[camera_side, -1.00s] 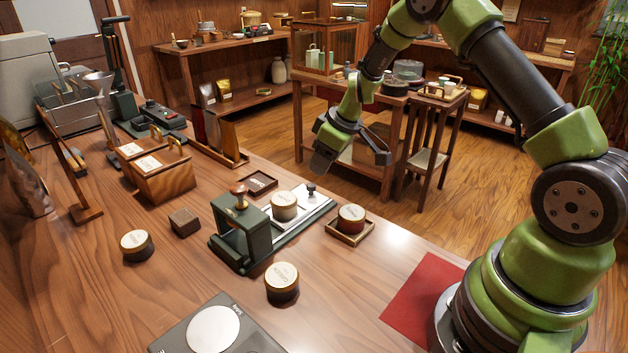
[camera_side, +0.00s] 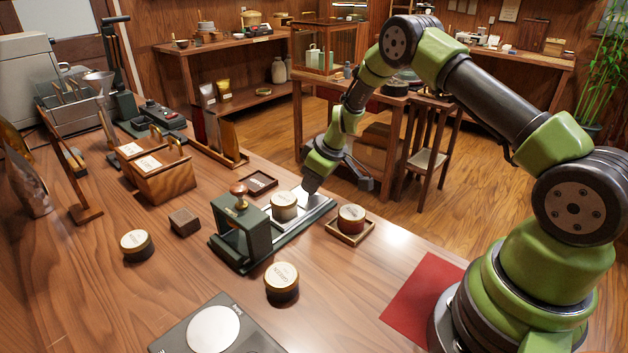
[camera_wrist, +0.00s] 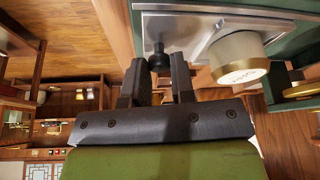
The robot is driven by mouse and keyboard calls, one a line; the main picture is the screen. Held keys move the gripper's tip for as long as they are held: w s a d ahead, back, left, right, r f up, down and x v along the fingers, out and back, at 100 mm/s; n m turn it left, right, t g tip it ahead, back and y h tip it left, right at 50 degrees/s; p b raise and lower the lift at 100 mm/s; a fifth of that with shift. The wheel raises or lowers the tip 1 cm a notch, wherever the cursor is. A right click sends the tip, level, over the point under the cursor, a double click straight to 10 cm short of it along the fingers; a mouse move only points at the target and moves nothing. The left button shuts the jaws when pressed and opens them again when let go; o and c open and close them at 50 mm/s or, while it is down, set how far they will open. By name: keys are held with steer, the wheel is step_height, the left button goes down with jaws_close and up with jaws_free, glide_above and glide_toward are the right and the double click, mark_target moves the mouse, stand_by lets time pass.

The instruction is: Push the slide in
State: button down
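The press (camera_side: 243,228) is a dark green frame with a copper-topped knob, on the wooden table. Its silver slide (camera_side: 307,209) sticks out toward the back right, and a round labelled tin (camera_side: 284,206) sits on it, in front of the frame. In the wrist view, the slide (camera_wrist: 185,24) carries the tin (camera_wrist: 238,58) and a small black knob (camera_wrist: 159,58) near its end. My gripper (camera_side: 309,193) is low over this outer end. In the wrist view, my gripper's fingers (camera_wrist: 160,72) stand apart, one on each side of the knob; contact is unclear.
A red-sided tin (camera_side: 351,217) on a small wooden tray stands right of the slide. Two loose tins (camera_side: 282,282) (camera_side: 136,245) and a dark wooden block (camera_side: 185,221) lie nearby. A scale (camera_side: 250,324) is at the front.

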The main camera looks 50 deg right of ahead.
mark_target(279, 203)
steer(key=a, duration=1)
steer(key=shift+a, duration=0.3)
steer(key=c, duration=1)
jaws_free()
steer(key=shift+o, duration=0.2)
steer(key=shift+r, duration=0.1)
steer(key=v, duration=1)
